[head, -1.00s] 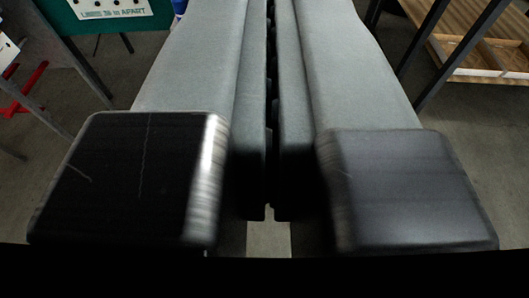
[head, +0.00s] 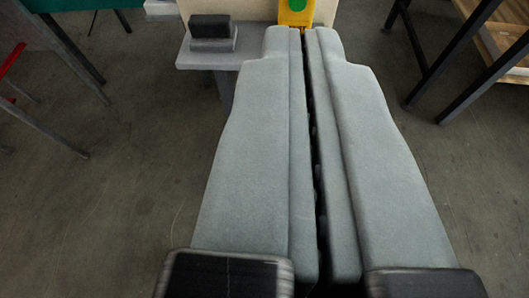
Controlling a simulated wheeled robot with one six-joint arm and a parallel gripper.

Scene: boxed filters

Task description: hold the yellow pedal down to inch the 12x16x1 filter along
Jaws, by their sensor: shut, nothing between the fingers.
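My gripper (head: 302,30) reaches up the middle of the head view. Its two long grey fingers lie side by side, shut and empty, with only a thin dark seam between them. A yellow piece (head: 284,17) with a round green spot shows at the top edge, just beyond the fingertips. Its upper part is cut off, and I cannot tell whether it is the pedal or whether the fingertips touch it. I cannot make out the 12x16x1 filter.
A grey ledge (head: 197,60) with a black block (head: 210,26) on it stands left of the fingertips. A pale beige panel (head: 245,9) is behind. Dark table legs (head: 420,45) and wooden shelving (head: 500,40) are at right. Bare floor (head: 130,170) lies at left.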

